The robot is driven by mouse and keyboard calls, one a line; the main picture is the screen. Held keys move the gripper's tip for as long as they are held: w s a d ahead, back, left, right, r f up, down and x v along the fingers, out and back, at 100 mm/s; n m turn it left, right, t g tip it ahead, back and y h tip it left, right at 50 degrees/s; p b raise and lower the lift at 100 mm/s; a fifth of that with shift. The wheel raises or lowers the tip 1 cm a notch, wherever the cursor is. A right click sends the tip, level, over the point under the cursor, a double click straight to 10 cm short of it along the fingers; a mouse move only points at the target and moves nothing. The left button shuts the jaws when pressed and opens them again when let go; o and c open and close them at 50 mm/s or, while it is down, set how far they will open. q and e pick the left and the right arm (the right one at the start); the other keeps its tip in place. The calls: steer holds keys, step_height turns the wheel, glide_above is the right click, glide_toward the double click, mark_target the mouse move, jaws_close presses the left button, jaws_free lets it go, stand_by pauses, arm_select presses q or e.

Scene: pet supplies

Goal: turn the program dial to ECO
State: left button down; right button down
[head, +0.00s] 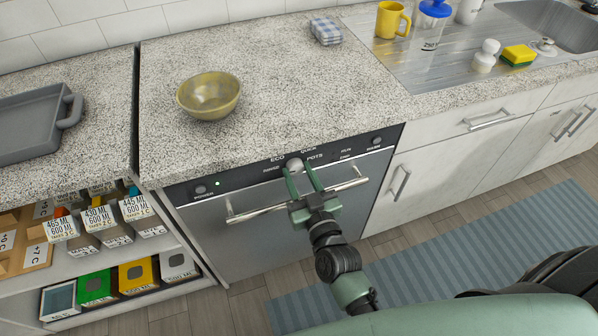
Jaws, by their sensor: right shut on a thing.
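The dishwasher (270,240) stands under the speckled counter, its door closed. Its dark control panel (240,181) carries the labels RINSE, ECO, QUICK and POTS around the program dial (295,165). My right gripper (300,172) is at the panel with its two green fingers shut on the dial, one on each side. The fingers hide part of the dial, and I cannot tell which label its mark points to. A green light (217,184) is lit near the POWER button (200,189). My left gripper is not in view.
A bar handle (345,185) runs across the door just below the panel, under my gripper. A yellow bowl (209,95) and a folded checked cloth (326,31) lie on the counter. An open shelf (110,258) with boxes is at left. A striped mat (420,280) covers the floor.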

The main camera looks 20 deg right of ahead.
steer(key=m+p, duration=0.1)
steer(key=m, duration=0.1)
steer(key=shift+r+m, duration=0.1)
steer(key=shift+m, duration=0.3)
steer(key=m+p, duration=0.1)
steer(key=m, duration=0.1)
steer(key=shift+m, duration=0.3)
steer(key=shift+m+p, duration=0.5)
steer(key=shift+m, duration=1.8)
steer(key=c, duration=0.9)
jaws_free()
steer(key=s, duration=0.7)
steer(key=shift+s+d+b, duration=0.15)
steer(key=shift+s+b, duration=0.25)
steer(key=shift+f, duration=0.2)
